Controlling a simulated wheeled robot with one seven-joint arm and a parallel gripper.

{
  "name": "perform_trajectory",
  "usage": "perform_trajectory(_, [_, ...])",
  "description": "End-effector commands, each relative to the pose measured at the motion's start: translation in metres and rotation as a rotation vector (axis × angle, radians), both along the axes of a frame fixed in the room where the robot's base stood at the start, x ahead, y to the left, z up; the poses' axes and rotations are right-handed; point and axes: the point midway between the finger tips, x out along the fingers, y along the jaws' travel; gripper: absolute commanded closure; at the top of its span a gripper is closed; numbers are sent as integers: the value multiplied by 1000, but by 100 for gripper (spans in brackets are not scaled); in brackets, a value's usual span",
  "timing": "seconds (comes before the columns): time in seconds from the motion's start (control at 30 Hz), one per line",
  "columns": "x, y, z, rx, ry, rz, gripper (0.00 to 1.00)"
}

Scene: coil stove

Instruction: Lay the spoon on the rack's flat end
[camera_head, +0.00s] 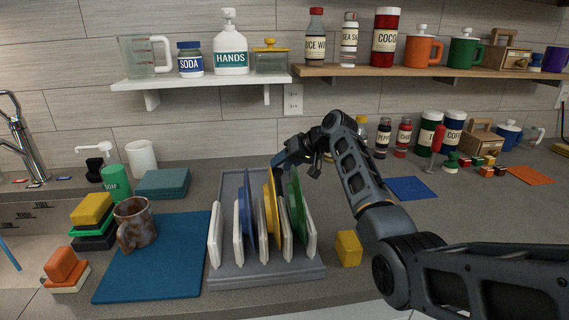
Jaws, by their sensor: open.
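The grey dish rack (272,275) stands on the counter in the middle, with white upright dividers. A blue plate (245,210), a yellow plate (271,210) and a green plate (296,205) stand on edge between the dividers. My gripper (298,172) is open and reaches down over the back right part of the rack, just behind the plates. I cannot make out a spoon; my gripper and the plates hide part of the rack's back end.
A brown speckled mug (135,224) stands on a blue mat (150,273) left of the rack. A yellow block (349,248) sits close to the rack's right side. Shelves with jars (200,97) hang above. Counter space right of my arm is partly clear around a blue square (412,188).

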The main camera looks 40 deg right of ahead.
Motion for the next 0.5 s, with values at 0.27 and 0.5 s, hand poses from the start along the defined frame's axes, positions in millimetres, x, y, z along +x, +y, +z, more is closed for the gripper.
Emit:
perform_trajectory(0.27, [-29,-10,28,-2,-5,-3,58])
perform_trajectory(0.5, [-64,-20,59,-1,-4,-1,58])
